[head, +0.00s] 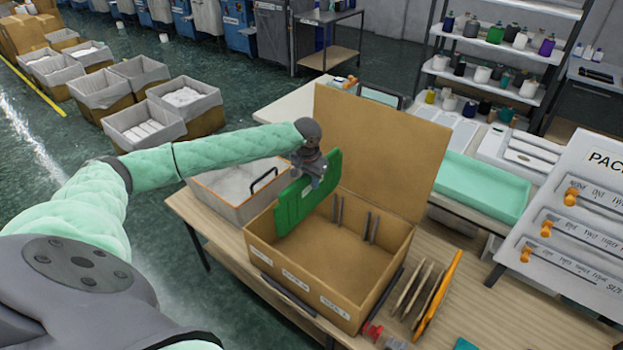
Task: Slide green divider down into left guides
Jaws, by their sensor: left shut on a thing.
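A green divider (295,205) is held upright at the left part of an open wooden box (395,245). My left gripper (312,178) is shut on the divider's top edge, from above. The divider's lower edge dips below the box rim at the left; whether it sits between guides cannot be told. Dark guide strips (371,227) show on the box's inner back wall, with another pair to their left (337,210). Any guides behind the divider are hidden. The right gripper is not in view.
The box lid (380,140) stands open at the back. A grey tray (232,188) with a black handle sits left of the box. Several thin panels, one an orange panel (440,295), stand right of the box. A teal tray (485,188) lies further right.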

